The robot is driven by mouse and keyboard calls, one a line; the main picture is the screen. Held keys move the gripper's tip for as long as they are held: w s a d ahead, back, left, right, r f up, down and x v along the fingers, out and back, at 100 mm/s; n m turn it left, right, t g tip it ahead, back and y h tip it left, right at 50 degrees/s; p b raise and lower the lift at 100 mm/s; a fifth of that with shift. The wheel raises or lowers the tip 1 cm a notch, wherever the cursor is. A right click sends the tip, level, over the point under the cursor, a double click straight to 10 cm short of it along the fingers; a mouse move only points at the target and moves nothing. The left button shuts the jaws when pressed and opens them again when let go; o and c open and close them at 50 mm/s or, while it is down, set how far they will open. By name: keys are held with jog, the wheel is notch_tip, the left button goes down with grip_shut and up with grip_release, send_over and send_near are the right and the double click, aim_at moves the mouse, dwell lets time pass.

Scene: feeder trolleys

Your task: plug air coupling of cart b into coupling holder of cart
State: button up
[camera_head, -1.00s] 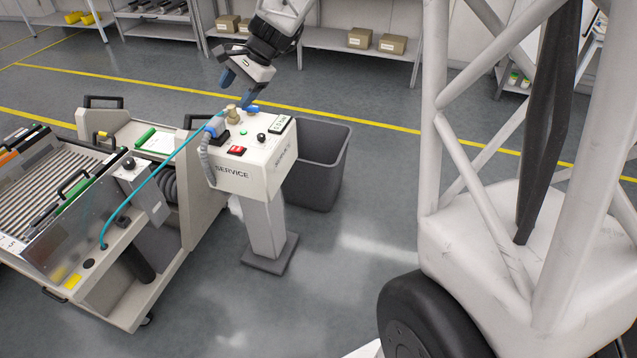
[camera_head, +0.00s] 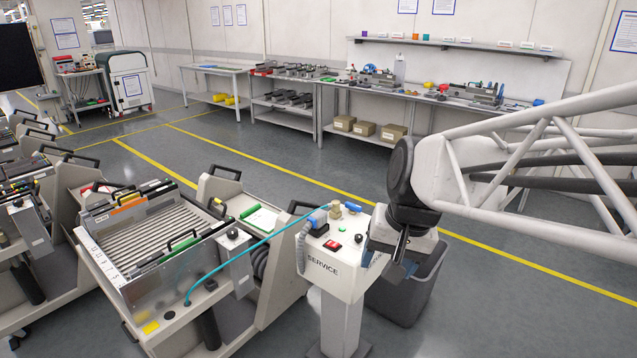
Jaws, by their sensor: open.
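A teal hose (camera_head: 255,247) rises from the deck of the nearest cart (camera_head: 158,338) and crosses to the top of the white service post (camera_head: 345,275). It ends by a brass fitting (camera_head: 336,210), with a blue coupling piece (camera_head: 353,207) just behind it. A small black fitting (camera_head: 210,285) sits on the cart deck near the hose base; I cannot tell whether it is the coupling holder. My gripper (camera_head: 383,266) is open and points down at the right side of the post, apart from the coupling. Nothing shows between its fingers.
A grey bin (camera_head: 405,300) stands right behind the post, close under my gripper. More carts stand at far left. Workbenches line the back wall; the floor between is clear.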

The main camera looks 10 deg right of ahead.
jog(key=s+d+f+n+h, duration=0.1)
jog(key=s+f+n+h, duration=0.1)
jog(key=s, duration=0.7)
jog(key=shift+s+d+n+t, duration=0.3)
jog(key=shift+d+n+t, duration=0.1)
jog(key=shift+n, duration=0.1)
jog(key=shift+o, duration=0.5)
jog(key=shift+w, duration=0.1)
